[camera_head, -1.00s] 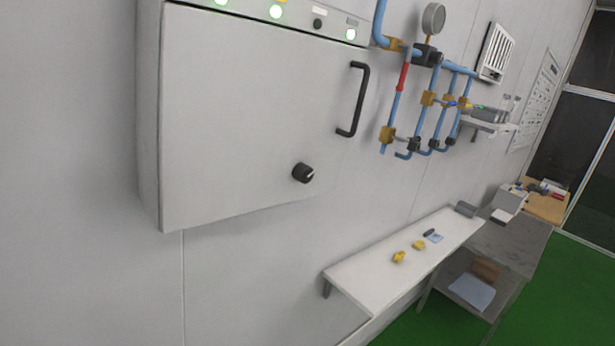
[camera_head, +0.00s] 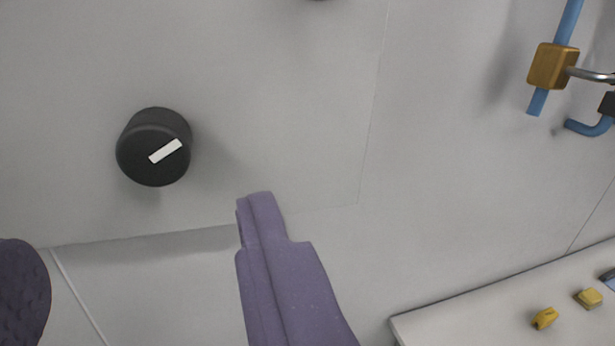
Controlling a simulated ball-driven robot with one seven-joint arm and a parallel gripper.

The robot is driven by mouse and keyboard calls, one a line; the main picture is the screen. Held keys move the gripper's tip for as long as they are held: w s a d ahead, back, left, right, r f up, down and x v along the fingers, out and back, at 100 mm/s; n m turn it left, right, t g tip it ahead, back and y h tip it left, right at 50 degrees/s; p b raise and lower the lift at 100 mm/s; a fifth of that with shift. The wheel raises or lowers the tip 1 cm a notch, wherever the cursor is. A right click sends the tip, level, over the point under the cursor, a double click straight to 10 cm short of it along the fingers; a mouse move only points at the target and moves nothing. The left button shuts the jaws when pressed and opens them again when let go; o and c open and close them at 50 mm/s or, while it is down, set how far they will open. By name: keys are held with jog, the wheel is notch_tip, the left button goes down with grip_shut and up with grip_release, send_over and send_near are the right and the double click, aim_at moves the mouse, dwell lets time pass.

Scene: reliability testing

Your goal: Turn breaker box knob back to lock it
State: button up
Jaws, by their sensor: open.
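The breaker box (camera_head: 280,110) fills the upper left of the head camera view, its door closed and its lower edge slanting across the picture. Its black round knob (camera_head: 154,147) sits low on the door, with a white pointer mark slanting up to the right. My gripper (camera_head: 140,235) is open, its two purple fingers far apart at the lower left and lower middle. The fingers are below the knob in the picture and nothing is between them. I cannot tell how far they are from the door. Only the bottom of the black door handle (camera_head: 318,1) shows at the top edge.
A white shelf (camera_head: 470,318) at the lower right bears small yellow pieces (camera_head: 545,318). The wall (camera_head: 430,220) between box and shelf is bare.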

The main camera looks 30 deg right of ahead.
aim_at(154, 157)
jog(key=x, duration=0.7)
jog(key=shift+w+a+f, duration=0.1)
jog(key=shift+w+a, duration=0.05)
jog(key=shift+w, duration=0.1)
jog(key=c, duration=1)
